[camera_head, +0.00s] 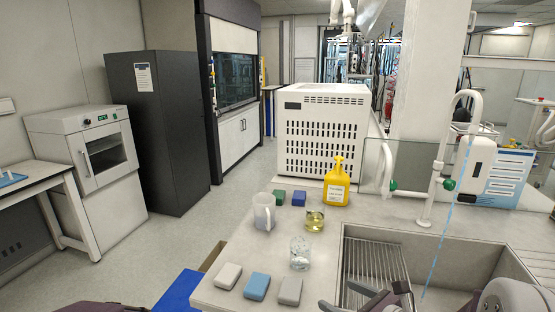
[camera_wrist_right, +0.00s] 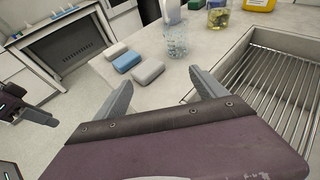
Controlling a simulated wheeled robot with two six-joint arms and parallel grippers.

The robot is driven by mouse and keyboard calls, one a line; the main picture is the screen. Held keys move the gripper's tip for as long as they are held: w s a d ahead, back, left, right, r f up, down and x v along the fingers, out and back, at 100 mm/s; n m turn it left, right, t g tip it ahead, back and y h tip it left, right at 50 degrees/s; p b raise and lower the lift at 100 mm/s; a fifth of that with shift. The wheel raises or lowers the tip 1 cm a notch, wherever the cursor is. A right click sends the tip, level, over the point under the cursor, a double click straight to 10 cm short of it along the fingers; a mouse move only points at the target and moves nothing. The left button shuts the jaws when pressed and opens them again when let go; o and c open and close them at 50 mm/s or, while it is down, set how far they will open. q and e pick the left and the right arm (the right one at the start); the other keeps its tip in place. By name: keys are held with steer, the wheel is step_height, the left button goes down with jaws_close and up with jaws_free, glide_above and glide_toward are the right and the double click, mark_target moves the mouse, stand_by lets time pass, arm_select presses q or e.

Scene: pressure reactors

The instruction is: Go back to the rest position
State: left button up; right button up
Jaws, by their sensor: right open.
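My right gripper (camera_head: 340,296) is at the bottom of the head view, over the left edge of the sink. In the right wrist view its two fingers (camera_wrist_right: 160,84) are spread wide with nothing between them. A dark purple part of my left arm (camera_head: 103,307) just shows at the bottom left of the head view. A dark part that looks like my left gripper (camera_wrist_right: 28,108) shows at the left edge of the right wrist view; its jaws are not clear.
The sink (camera_head: 455,257) with a wire rack (camera_head: 372,262) lies beside my right gripper. On the counter stand a glass beaker (camera_head: 300,253), yellow-liquid beaker (camera_head: 315,221), pitcher (camera_head: 264,212), yellow bottle (camera_head: 337,182) and several small blocks (camera_head: 257,286). Floor at left is clear.

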steer(key=s+a+r+n+g+y+p, duration=0.2)
steer(key=s+a+n+g+p, duration=0.4)
steer(key=s+a+n, duration=0.5)
steer(key=s+d+f+n+g+h+p, duration=0.25)
steer(key=s+n+g+h, duration=0.3)
steer(key=n, duration=0.45)
arm_select(q)
step_height(320, 180, up, 8)
steer(key=shift+w+a+r, duration=0.2)
steer(key=shift+w+a, duration=0.1)
steer(key=shift+w, duration=0.15)
arm_select(e)
steer(key=w+d+f+n+t+h, duration=0.1)
steer(key=w+d+f+n+h, duration=0.1)
steer(key=d+n+h, duration=0.2)
steer(key=d+n, duration=0.3)
steer(key=d, duration=0.2)
steer(key=shift+w+d+f+n, duration=0.2)
steer(key=shift+w+d+n, duration=0.1)
steer(key=shift+d+n, duration=0.1)
steer(key=shift+s+t, duration=0.1)
steer(key=shift+t, duration=0.15)
